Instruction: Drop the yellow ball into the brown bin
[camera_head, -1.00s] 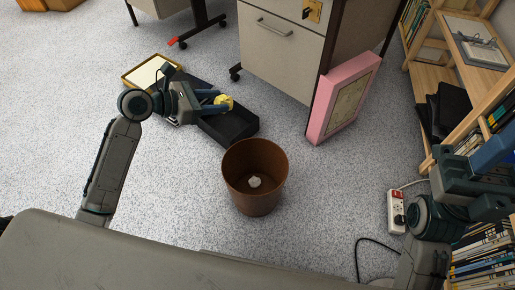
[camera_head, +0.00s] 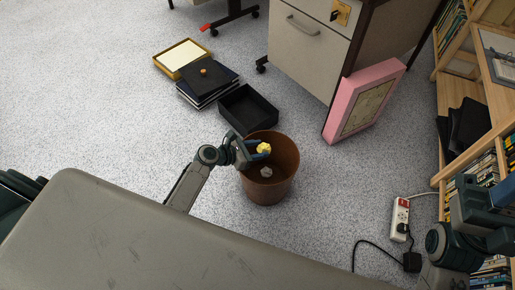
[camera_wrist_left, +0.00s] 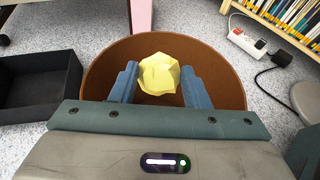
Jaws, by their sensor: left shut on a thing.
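The yellow ball (camera_head: 264,148), which looks like crumpled paper, is held between the fingertips of my left gripper (camera_head: 258,152). In the left wrist view the ball (camera_wrist_left: 159,74) sits between the two blue fingers, with the bin behind and below it. The brown bin (camera_head: 268,193) stands upright on the floor. My left gripper is over the bin's opening, near its left rim. A whitish crumpled ball (camera_head: 266,172) lies inside the bin. My right gripper (camera_head: 505,192) is at the right edge, partly cut off, and its fingertips cannot be made out.
An open black box (camera_head: 248,112) lies behind the bin, with stacked dark folders (camera_head: 207,82) and a gold frame (camera_head: 183,58) beyond. A pink frame (camera_head: 345,112) leans on the cabinet (camera_head: 305,55). A power strip (camera_head: 399,219) lies to the right. Clear floor lies left.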

